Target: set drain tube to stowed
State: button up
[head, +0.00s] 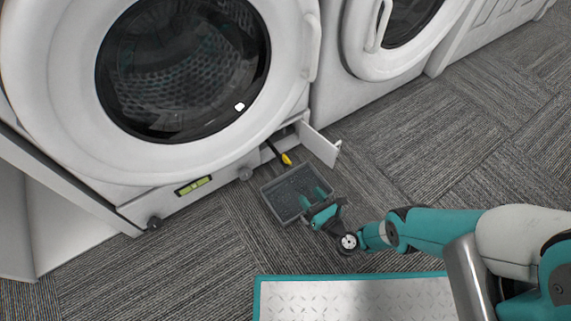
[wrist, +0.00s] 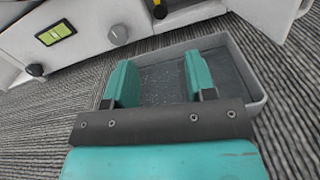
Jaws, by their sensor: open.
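The drain tube (head: 286,159) is a dark tube with a yellow end. It sticks out of the small opening low on the front washer, slanting down toward the floor. In the wrist view only its dark end (wrist: 159,12) shows at the top edge, with a bit of yellow. My gripper (head: 313,196) is open and empty, with its teal fingers over the grey tray, to the lower right of the tube and apart from it. The fingers also show in the wrist view (wrist: 160,78), pointing toward the washer.
The grey tray (head: 266,203) lies on the carpet before the opening. A white flap (head: 319,146) stands open right of the tube. A round grey knob (head: 246,174) and a green level (head: 193,186) are on the washer's base. Carpet at right is clear.

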aim_at(286, 167)
jog(key=shift+b+x, duration=4.65)
jog(key=shift+x, duration=2.55)
grip_shut()
jog(key=shift+w+f, duration=0.1)
